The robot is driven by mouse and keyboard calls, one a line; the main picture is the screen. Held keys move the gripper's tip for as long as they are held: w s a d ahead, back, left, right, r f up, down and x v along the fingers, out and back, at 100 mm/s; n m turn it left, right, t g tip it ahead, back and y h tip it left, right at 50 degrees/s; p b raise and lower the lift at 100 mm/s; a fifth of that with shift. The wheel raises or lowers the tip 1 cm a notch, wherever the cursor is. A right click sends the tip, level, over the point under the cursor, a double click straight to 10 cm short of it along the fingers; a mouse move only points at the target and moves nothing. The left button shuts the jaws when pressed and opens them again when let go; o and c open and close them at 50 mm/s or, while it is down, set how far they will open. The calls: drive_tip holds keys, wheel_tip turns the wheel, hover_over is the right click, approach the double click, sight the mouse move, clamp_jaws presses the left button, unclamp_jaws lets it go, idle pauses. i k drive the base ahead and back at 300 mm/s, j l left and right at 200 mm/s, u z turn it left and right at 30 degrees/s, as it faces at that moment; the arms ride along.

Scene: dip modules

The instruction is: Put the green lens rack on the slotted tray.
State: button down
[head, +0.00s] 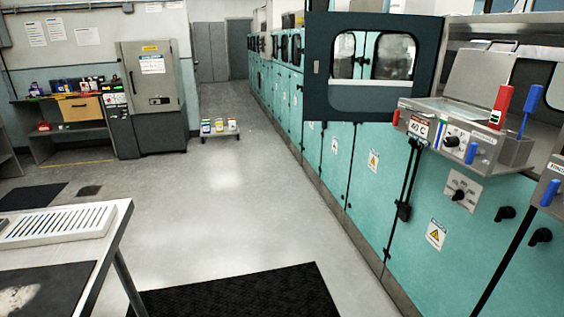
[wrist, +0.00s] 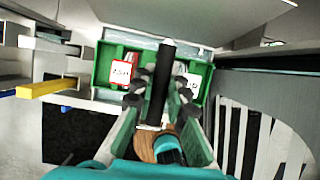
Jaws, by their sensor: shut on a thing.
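The green lens rack (wrist: 103,62) is in the upper middle of the wrist view. It is an open green frame with a dark upright bar through its middle and labelled items on either side. My gripper (wrist: 160,92) is shut on the rack at this bar, and the fingers hide part of it. The slotted tray (head: 60,224) is white and lies on the table at the lower left of the head view. No rack shows on its visible part. Neither the rack nor my gripper shows in the head view.
Teal machine cabinets (head: 345,155) run along the right, with an open window door (head: 372,103) and a control box (head: 470,140). A low trolley (head: 220,133) stands on the floor further back. The grey floor in the middle is clear, with a black mat (head: 240,295) near the front.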

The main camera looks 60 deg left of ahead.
sight(59, 221)
drive_tip(key=k+l+u, duration=0.2)
drive_tip(key=l+u, duration=0.25)
drive_tip(key=i+j+u, duration=0.1)
drive_tip(key=j+u, duration=0.2)
drive_tip(key=u, duration=0.2)
drive_tip(key=i+j+u, duration=0.15)
drive_tip(key=u, duration=0.35)
drive_tip(key=i+j+u, duration=0.2)
drive_tip(key=u, duration=0.25)
drive_tip(key=i+j+u, duration=0.2)
drive_tip(key=u, duration=0.3)
drive_tip(key=i+u, duration=0.2)
drive_tip(key=u, duration=0.3)
drive_tip(key=i+u, duration=0.25)
drive_tip(key=u, duration=0.25)
drive_tip(key=i+l+u, duration=0.1)
drive_tip(key=u, duration=0.4)
drive_tip(key=i+l, duration=0.05)
